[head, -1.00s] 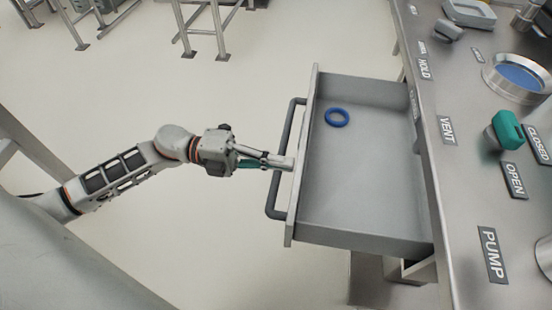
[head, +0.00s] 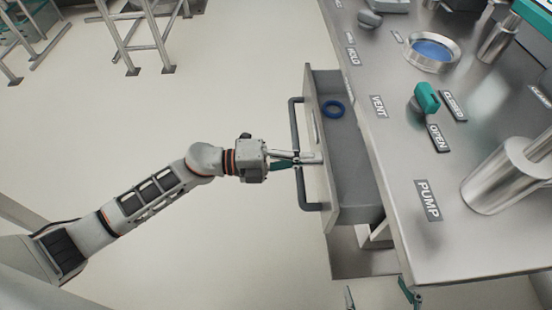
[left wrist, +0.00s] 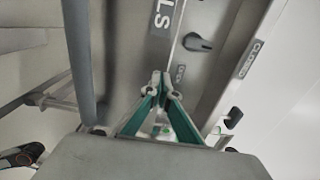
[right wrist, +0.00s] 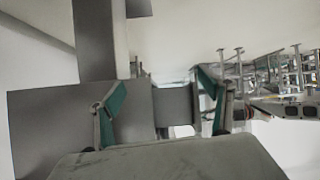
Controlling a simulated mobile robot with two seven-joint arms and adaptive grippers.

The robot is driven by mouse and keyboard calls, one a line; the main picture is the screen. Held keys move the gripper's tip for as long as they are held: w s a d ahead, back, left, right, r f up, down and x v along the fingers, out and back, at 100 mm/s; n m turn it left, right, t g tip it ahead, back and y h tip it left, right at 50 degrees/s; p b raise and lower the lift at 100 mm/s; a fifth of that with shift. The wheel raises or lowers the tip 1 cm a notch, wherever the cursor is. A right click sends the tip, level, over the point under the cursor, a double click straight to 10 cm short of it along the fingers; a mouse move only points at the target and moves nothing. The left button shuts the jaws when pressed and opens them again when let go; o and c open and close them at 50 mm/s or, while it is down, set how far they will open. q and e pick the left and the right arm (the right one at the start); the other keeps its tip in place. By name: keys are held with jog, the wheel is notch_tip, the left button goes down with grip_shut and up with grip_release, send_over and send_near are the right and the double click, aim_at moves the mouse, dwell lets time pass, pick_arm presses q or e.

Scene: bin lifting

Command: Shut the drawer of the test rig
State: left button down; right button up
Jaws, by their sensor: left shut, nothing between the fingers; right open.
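The metal rig top (head: 385,165) carries a green-handled valve (head: 427,97), a blue-centred round port (head: 433,50) and a large metal cylinder (head: 505,175). The floor left of the drawer is clear. Metal stands (head: 140,35) are at the back.

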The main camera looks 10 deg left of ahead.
pick_arm(q)
jog(key=x, duration=1)
jog(key=shift+d+p, duration=0.3)
pick_arm(e)
jog(key=shift+s+d+f, duration=0.25)
jog(key=shift+d, duration=0.1)
pick_arm(q)
jog(key=shift+w, duration=0.1)
jog(key=p+v, duration=0.1)
jog(key=v, duration=1.2)
jog(key=shift+a, duration=0.55)
pick_arm(e)
jog(key=shift+s+a+f+g+h, duration=0.1)
jog(key=shift+s+f+g+h, duration=0.1)
jog(key=shift+s, duration=0.35)
jog(key=shift+s+a+f+g+h, duration=0.1)
jog(key=shift+s+f, duration=0.05)
jog(key=shift+s, duration=0.35)
